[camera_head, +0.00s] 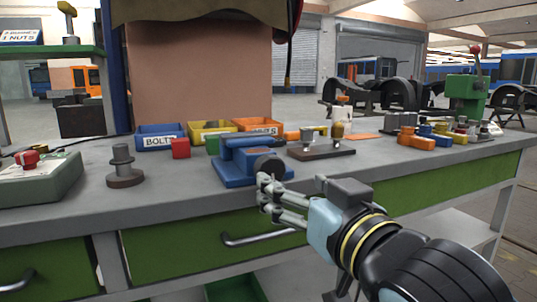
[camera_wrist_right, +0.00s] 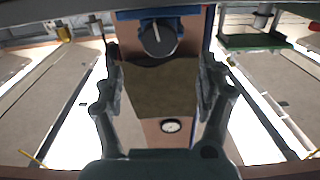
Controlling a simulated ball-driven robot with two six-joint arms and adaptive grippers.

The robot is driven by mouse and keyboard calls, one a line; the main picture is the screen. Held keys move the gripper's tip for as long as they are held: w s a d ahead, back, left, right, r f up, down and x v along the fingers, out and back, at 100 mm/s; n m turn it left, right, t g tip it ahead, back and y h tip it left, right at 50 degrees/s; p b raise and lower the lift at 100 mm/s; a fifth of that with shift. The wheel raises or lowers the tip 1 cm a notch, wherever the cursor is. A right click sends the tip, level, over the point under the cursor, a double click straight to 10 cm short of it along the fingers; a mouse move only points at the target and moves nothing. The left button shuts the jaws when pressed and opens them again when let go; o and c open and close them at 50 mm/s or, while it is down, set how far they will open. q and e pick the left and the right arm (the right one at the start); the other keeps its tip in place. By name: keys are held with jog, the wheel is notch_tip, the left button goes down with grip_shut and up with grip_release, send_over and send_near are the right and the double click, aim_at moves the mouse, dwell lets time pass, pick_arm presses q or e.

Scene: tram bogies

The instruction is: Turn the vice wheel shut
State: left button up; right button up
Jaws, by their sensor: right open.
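The blue vice (camera_head: 238,178) stands near the front edge of the grey workbench. Its dark round wheel (camera_head: 268,165) faces the front of the bench. My right gripper (camera_head: 268,193) is open and empty, just in front of the vice, with its fingertips close to the wheel and partly overlapping its lower edge in the head view. In the right wrist view the wheel (camera_wrist_right: 158,38) shows ahead, between and beyond the spread fingers (camera_wrist_right: 160,60), with a pale line on its face. I cannot tell whether the fingers touch it. My left gripper is not in view.
The workbench (camera_head: 190,205) has green drawers below with a metal handle (camera_head: 255,238). A dark round post (camera_head: 124,170) stands left of the vice. Parts bins (camera_head: 212,130) and a red block (camera_head: 180,148) lie behind; a dark plate fixture (camera_head: 320,151) stands to the right.

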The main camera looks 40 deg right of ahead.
aim_at(272, 170)
jog(key=x, duration=1)
jog(key=shift+w+b, duration=0.3)
jog(key=c, duration=1.2)
jog(key=shift+r+n+p, duration=0.15)
jog(key=shift+n+p, duration=0.35)
jog(key=shift+p, duration=0.25)
jog(key=shift+n+p, duration=0.35)
jog(key=shift+n, duration=0.15)
jog(key=o, duration=1.2)
